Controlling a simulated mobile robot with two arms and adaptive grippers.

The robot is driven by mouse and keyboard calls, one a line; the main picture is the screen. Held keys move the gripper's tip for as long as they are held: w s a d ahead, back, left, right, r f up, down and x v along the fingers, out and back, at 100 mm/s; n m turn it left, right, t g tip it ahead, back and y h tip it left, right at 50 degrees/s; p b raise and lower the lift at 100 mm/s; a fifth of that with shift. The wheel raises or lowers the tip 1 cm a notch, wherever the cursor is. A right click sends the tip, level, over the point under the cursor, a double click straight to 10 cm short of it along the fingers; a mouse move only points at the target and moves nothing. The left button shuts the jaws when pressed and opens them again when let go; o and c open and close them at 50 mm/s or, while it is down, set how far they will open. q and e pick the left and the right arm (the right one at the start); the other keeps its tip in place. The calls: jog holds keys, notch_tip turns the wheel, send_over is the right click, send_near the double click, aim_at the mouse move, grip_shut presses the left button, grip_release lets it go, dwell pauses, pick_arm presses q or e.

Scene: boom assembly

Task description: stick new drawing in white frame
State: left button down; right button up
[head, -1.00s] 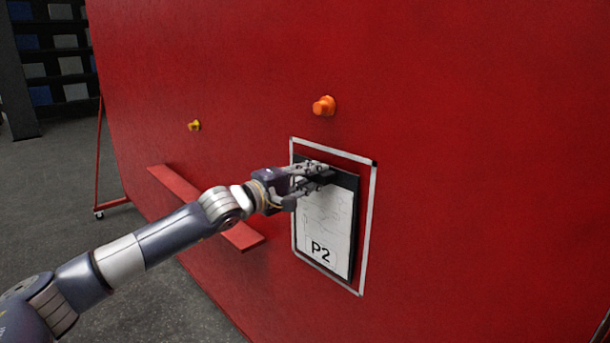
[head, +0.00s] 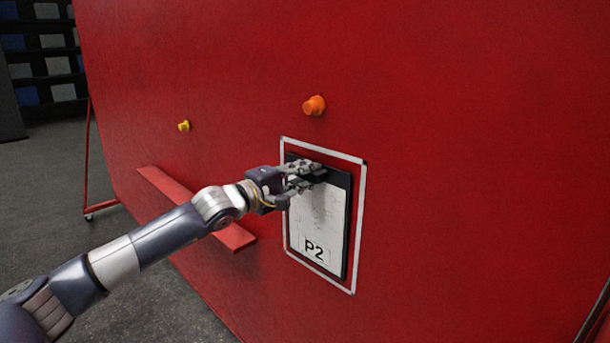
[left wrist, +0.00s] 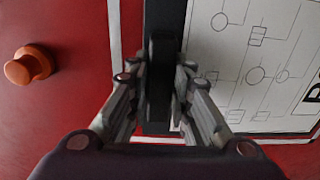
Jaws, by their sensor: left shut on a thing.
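The drawing (head: 316,225), a white sheet marked P2 on a dark backing board, is at the red wall inside the white frame (head: 357,230). My left gripper (head: 312,176) is shut on the board's dark top part. In the left wrist view the fingers (left wrist: 160,90) close on a dark bar along the board's edge, and the drawing (left wrist: 245,60) with its line diagram lies right of them. The white frame line (left wrist: 116,35) runs left of the fingers. Whether the board touches the wall, I cannot tell. My right gripper is in neither view.
An orange knob (head: 314,106) sticks out above the frame and a smaller yellow knob (head: 184,126) further left. The wall right of the frame is clear.

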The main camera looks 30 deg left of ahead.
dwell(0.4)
pick_arm(q)
jog(key=c, duration=1.4)
grip_release()
jog(key=shift+o, duration=0.2)
jog(key=v, duration=0.7)
jog(key=shift+s, duration=0.25)
